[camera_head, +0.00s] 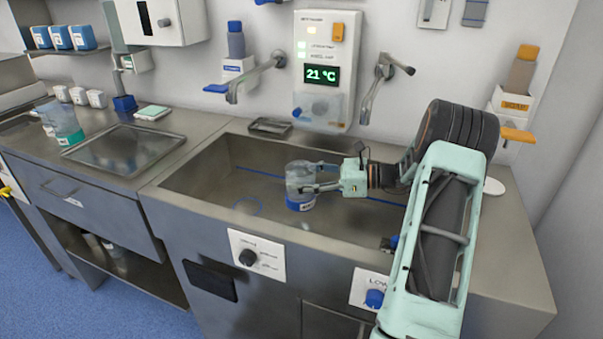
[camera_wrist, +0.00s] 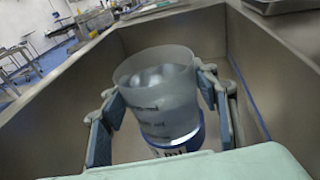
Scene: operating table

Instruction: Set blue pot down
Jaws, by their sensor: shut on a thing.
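The blue pot (camera_head: 300,184) is a clear, greyish container with a blue band and label near its base. My gripper (camera_head: 312,180) is shut around its sides, over the steel sink basin (camera_head: 190,178). In the wrist view, the pot (camera_wrist: 160,90) is upright or slightly tilted between the two fingers of my gripper (camera_wrist: 160,112), with its open rim toward the camera. I cannot tell whether its base touches the basin floor.
A wall unit reading 21 °C (camera_head: 320,75) hangs behind the sink, between two taps (camera_head: 255,78). A steel tray (camera_head: 125,150) and a clear bluish container (camera_head: 62,122) are on the left counter. The basin floor around the pot looks mostly free.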

